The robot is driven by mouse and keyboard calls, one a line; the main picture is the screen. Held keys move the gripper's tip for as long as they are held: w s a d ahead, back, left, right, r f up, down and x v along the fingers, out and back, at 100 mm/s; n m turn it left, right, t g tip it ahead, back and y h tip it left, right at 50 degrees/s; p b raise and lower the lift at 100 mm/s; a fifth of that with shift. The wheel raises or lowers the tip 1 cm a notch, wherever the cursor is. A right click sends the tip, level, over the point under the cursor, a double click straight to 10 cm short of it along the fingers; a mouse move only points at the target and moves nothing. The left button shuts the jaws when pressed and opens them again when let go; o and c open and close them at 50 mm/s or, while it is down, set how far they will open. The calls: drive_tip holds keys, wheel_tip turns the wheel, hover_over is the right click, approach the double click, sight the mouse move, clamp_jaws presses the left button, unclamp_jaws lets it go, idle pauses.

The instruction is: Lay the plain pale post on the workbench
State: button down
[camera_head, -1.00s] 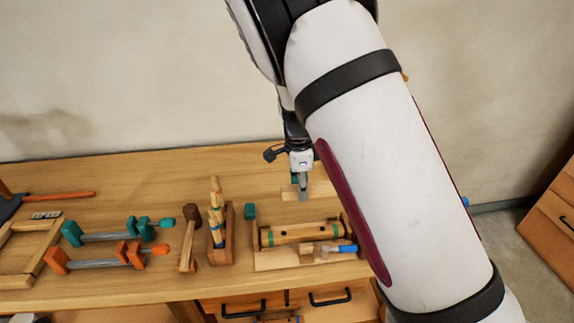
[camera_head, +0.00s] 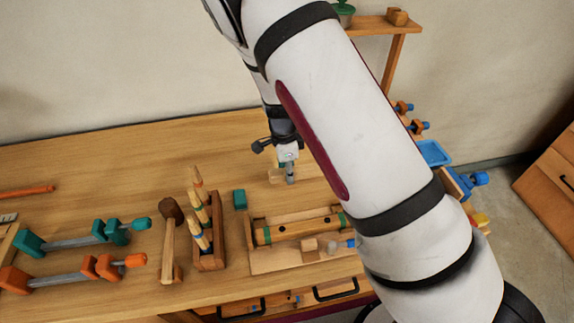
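My gripper (camera_head: 290,172) is low over the back middle of the wooden workbench (camera_head: 120,160), pointing down. A small pale wooden piece (camera_head: 274,176), perhaps the plain pale post, shows at the left of its fingers. My arm hides what lies to the right of it. I cannot tell whether the fingers grip this piece or stand in front of it, or whether it touches the bench.
In front, a wooden tray (camera_head: 262,266) holds a green-banded bar (camera_head: 300,226) with holes. The bench's back left is clear.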

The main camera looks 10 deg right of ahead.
sight(287, 190)
drive_tip(key=shift+f+b, duration=0.8)
drive_tip(key=shift+f, duration=1.95)
drive_tip(key=shift+a, duration=0.15)
drive_tip(key=shift+f, duration=0.25)
drive_tip(key=c, duration=0.8)
unclamp_jaws()
drive_tip(key=shift+r+p, duration=1.05)
drive_tip(key=shift+r, duration=2.45)
drive_tip(key=shift+r, duration=0.1)
